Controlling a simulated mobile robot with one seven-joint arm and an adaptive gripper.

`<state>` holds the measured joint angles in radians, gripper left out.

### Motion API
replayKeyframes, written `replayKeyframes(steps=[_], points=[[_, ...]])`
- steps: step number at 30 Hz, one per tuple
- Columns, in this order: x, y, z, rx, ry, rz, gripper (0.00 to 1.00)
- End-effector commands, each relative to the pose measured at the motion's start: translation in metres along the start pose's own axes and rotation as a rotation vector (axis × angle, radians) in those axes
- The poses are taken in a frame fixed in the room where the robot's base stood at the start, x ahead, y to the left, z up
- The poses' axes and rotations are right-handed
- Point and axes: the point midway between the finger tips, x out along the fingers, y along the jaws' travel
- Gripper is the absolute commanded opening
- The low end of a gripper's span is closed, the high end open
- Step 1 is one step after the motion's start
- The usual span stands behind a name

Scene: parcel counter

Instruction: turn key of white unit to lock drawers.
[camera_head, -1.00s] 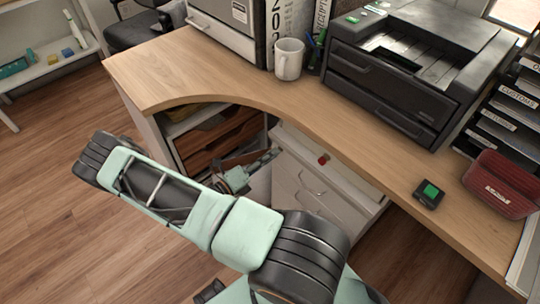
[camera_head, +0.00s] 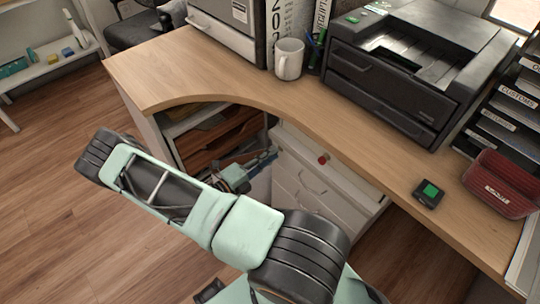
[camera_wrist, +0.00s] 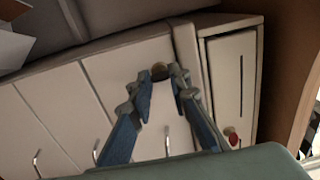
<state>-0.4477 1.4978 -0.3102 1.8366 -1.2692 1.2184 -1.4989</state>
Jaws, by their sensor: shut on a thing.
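The white unit (camera_head: 300,187) stands under the counter, and its drawer fronts with bar handles also show in the wrist view (camera_wrist: 88,100). My gripper (camera_wrist: 159,76) reaches its front, with both fingertips closed around a small, dark, round-ended key (camera_wrist: 160,70). The fingers cover part of the key, so its exact angle cannot be told. In the head view my gripper (camera_head: 268,157) is small beside the unit's upper left edge, and the key is hidden there.
The wooden counter (camera_head: 190,75) overhangs the unit. A red knob-like thing (camera_head: 323,159) is on the unit's far side from my gripper. Brown drawers (camera_head: 220,142) stand left of it.

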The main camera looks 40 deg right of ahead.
Motion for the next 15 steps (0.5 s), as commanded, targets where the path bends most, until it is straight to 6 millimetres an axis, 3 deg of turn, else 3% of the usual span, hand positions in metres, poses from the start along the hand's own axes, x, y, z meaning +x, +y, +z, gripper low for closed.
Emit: replayKeyframes(steps=[6, 7, 9, 11, 15], points=[[-0.0001, 0.0006, -0.0009, -0.001, 0.002, 0.001, 0.00], [-0.0001, 0.0005, -0.0009, 0.000, 0.002, 0.001, 0.20], [0.0000, 0.0005, -0.0009, -0.001, 0.002, 0.001, 0.28], [0.0000, 0.0004, -0.0008, 0.000, 0.001, 0.001, 0.35], [0.0001, 0.0002, -0.0006, 0.000, 0.001, 0.000, 0.35]])
